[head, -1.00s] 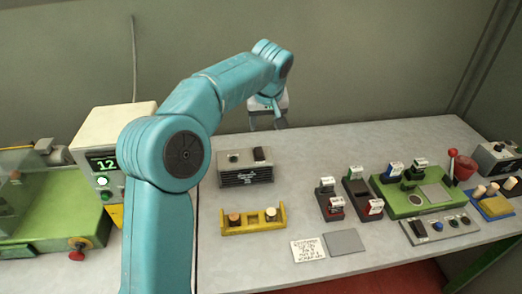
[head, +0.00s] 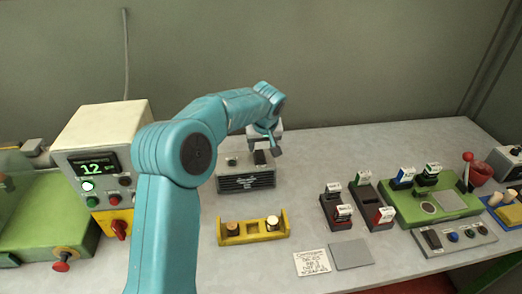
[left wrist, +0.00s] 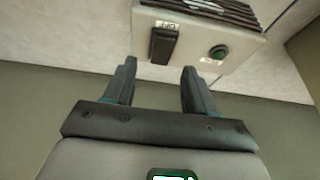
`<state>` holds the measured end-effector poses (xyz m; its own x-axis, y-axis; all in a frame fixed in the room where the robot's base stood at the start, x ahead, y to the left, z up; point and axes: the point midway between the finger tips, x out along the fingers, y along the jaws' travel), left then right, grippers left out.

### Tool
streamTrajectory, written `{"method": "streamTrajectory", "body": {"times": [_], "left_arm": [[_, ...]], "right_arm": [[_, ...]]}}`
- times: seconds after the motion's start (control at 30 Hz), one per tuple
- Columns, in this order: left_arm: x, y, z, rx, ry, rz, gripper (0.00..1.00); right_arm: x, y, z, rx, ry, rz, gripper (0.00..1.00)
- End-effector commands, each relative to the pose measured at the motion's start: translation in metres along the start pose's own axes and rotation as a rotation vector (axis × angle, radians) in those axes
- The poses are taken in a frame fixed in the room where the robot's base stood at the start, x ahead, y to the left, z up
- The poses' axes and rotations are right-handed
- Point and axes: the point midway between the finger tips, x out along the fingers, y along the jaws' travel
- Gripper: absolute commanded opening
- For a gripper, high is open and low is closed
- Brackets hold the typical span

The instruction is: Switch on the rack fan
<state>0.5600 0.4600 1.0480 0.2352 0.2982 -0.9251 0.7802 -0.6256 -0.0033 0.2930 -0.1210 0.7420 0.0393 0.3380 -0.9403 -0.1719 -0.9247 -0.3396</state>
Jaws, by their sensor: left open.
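The rack fan (head: 246,183) is a pale grey box with a dark slotted grille on its front, standing on the bench left of centre. On its top are a black rocker switch (left wrist: 163,45) and a round dark green button or lamp (left wrist: 218,52), each with a small white label. My left gripper (left wrist: 159,68) is open and empty, its two fingers apart, with the rocker just beyond and between the fingertips. In the head view my left gripper (head: 266,141) is above the back of the box and partly covers its top. I cannot tell whether it touches.
A yellow holder (head: 251,238) with two corks stands in front of the fan. A machine with a lit display (head: 94,163) is at left. Stamps, a green press (head: 435,203) and a switch panel (head: 455,236) are at right. Two flat cards lie in front.

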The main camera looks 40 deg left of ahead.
Motion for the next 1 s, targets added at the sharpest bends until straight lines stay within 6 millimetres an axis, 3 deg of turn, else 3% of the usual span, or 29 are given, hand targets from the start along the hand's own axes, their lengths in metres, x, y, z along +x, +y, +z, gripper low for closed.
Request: {"method": "streamTrajectory", "body": {"times": [0.1, 0.3, 0.67, 0.83, 1.0], "left_arm": [[0.024, -0.001, -0.001, 0.000, -0.002, -0.002, 0.55], [0.050, 0.000, -0.003, -0.001, 0.000, 0.000, 0.55], [0.058, 0.001, -0.004, -0.001, 0.001, 0.000, 0.55], [0.058, 0.001, -0.004, -0.001, 0.001, 0.000, 0.03], [0.056, 0.001, -0.005, -0.001, -0.004, 0.000, 0.00]], "right_arm": [[-0.006, -0.002, 0.000, 0.000, 0.000, 0.000, 0.43], [-0.010, -0.004, 0.000, 0.000, -0.001, 0.000, 0.43], [-0.010, -0.004, 0.000, 0.000, -0.001, 0.000, 0.43], [-0.010, -0.004, 0.000, 0.000, 0.000, 0.000, 0.43], [-0.014, -0.005, 0.001, 0.000, -0.001, 0.000, 0.43]]}}
